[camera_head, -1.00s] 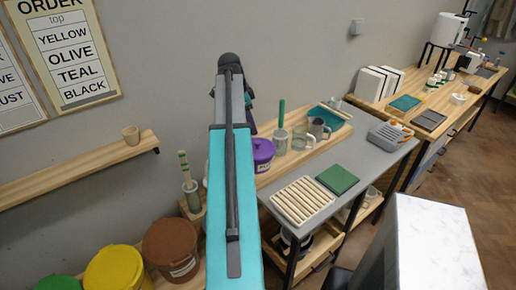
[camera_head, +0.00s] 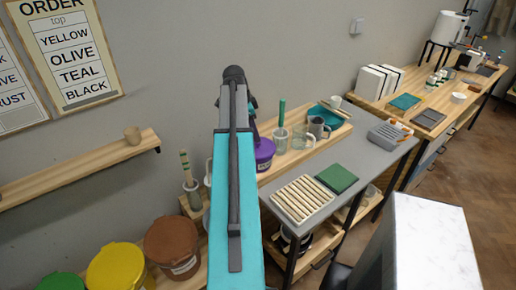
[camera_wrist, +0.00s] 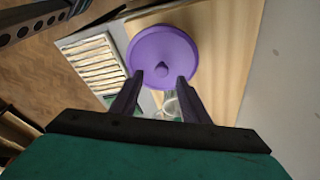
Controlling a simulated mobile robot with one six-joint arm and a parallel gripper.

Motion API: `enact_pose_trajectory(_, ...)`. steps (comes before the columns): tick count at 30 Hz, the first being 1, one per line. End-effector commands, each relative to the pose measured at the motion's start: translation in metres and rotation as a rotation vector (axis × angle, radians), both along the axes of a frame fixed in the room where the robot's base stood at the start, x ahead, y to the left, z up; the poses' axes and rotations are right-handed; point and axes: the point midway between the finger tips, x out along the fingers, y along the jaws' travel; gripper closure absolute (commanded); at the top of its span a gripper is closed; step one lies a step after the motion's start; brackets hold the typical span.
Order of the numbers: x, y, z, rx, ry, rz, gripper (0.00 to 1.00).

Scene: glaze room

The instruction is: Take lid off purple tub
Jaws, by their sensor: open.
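The purple tub (camera_head: 264,153) stands on the wooden board against the wall, partly hidden behind my arm in the head view. In the wrist view its round purple lid (camera_wrist: 163,52) with a small central knob is seen from above and is on the tub. My gripper (camera_wrist: 160,80) is open, with its two dark fingertips over the near part of the lid, on either side of and just short of the knob in the picture. Nothing is between the fingers. Whether the fingers touch the lid cannot be told. In the head view my arm hides the fingers.
Right of the tub are a glass jar with a green stick (camera_head: 280,138), a clear glass mug (camera_head: 302,138) and a grey pitcher (camera_head: 318,127). A slatted rack (camera_head: 303,199) and green tile (camera_head: 337,178) lie on the grey table. Brown (camera_head: 172,248) and yellow (camera_head: 116,268) tubs stand lower left.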

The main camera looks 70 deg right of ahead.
Motion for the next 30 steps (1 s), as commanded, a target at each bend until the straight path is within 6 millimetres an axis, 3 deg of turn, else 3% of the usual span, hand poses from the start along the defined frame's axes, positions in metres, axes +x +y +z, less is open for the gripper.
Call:
enact_pose_trajectory(18,-0.008,-0.009,-0.043,0.001,0.000,-0.001,0.58)
enact_pose_trajectory(30,-0.009,-0.009,-0.046,0.000,0.000,-0.001,0.58)
